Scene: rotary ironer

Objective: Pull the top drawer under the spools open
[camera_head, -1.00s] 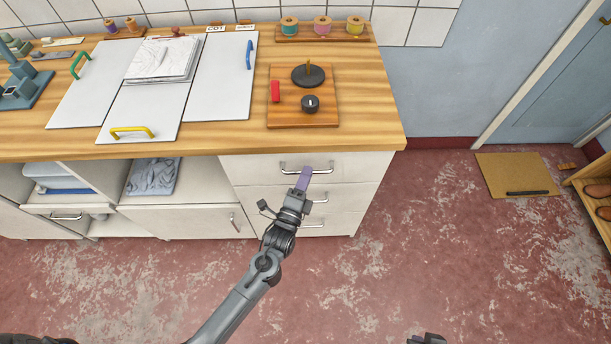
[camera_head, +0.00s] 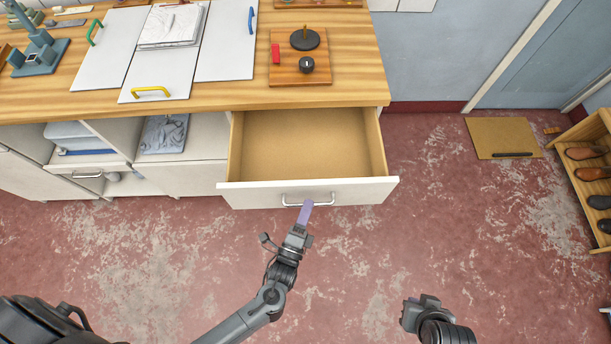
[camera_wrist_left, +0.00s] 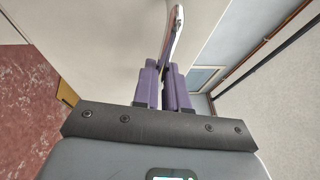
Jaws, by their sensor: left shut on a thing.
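The top drawer (camera_head: 350,192) stands well open under the wooden counter, and its bare tan inside (camera_head: 305,145) shows no contents. Its metal bar handle (camera_head: 322,200) is on the white front. My left gripper (camera_head: 306,207), with purple fingers, is shut on the handle. In the left wrist view the handle (camera_wrist_left: 176,35) runs up between the purple fingers (camera_wrist_left: 168,80). My right gripper (camera_head: 421,305) is low in the head view, away from the drawer, and its fingers are too unclear to judge. The spools are out of view, with only the edge of their wooden base (camera_head: 318,3) showing.
The counter (camera_head: 225,98) holds a board with a black knob (camera_head: 306,65), white panels with coloured handles, and a blue-grey device (camera_head: 35,50). A shoe rack (camera_head: 590,185) and a mat (camera_head: 503,138) are at the right. The red floor before the drawer is clear.

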